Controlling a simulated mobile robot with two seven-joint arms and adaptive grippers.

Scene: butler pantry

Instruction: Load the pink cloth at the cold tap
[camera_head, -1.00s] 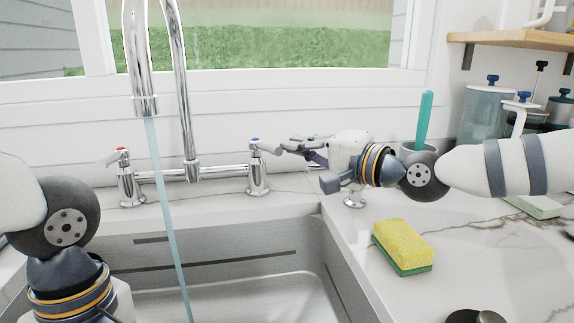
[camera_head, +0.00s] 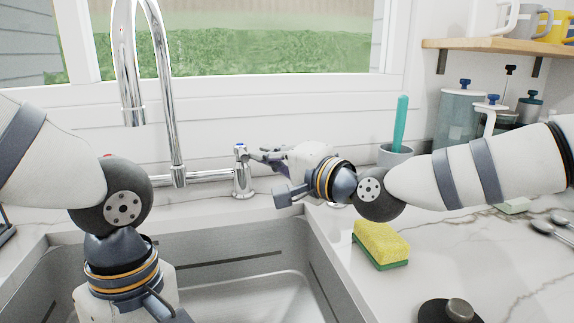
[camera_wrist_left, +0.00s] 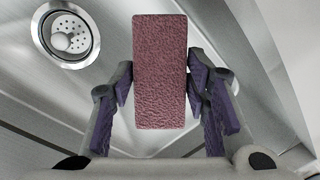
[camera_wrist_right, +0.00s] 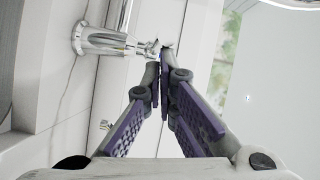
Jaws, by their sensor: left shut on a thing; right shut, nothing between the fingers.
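The pink cloth (camera_wrist_left: 160,75) is a dark pink textured block in the left wrist view. My left gripper (camera_wrist_left: 160,88) is shut on it, above the steel sink; its fingers are out of the head view. The cold tap (camera_head: 242,178), chrome with a blue mark, stands at the back of the sink. It also shows in the right wrist view (camera_wrist_right: 100,40). My right gripper (camera_head: 258,154) is shut and empty, its fingertips at the tap's lever, touching or very close. No water shows below the spout (camera_head: 133,115).
The other tap is mostly hidden behind my left arm. A yellow and green sponge (camera_head: 380,244) lies on the counter right of the sink (camera_head: 215,262). A grey cup (camera_head: 395,155) with a teal handle and glass dispensers (camera_head: 460,115) stand farther back. The sink drain (camera_wrist_left: 70,40) is clear.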

